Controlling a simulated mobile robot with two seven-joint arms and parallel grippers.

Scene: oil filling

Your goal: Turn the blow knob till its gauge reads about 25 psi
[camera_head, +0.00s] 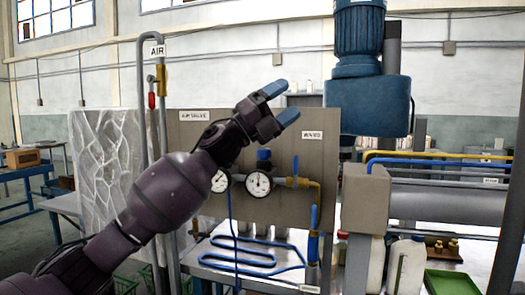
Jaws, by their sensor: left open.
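My left gripper (284,101) is open and empty, in front of the upper part of the beige panel (300,190). Its two blue fingertips point to the right. A blue knob (264,155) stands above a round white gauge (259,184) on the panel; the gripper is above this knob and apart from it. A second gauge (219,182) is to the left, partly covered by my left arm. Any knob above it is hidden by the arm. I cannot tell which knob is the blow knob, and the gauge readings are too small to read. My right gripper is out of view.
An upright pipe with a red-handled valve (152,100) stands left of the panel. A blue motor (366,100) and a grey horizontal cylinder (440,198) are to the right. Blue tubing (240,262) lies below the panel. White jugs (405,265) and a green tray (452,282) sit lower right.

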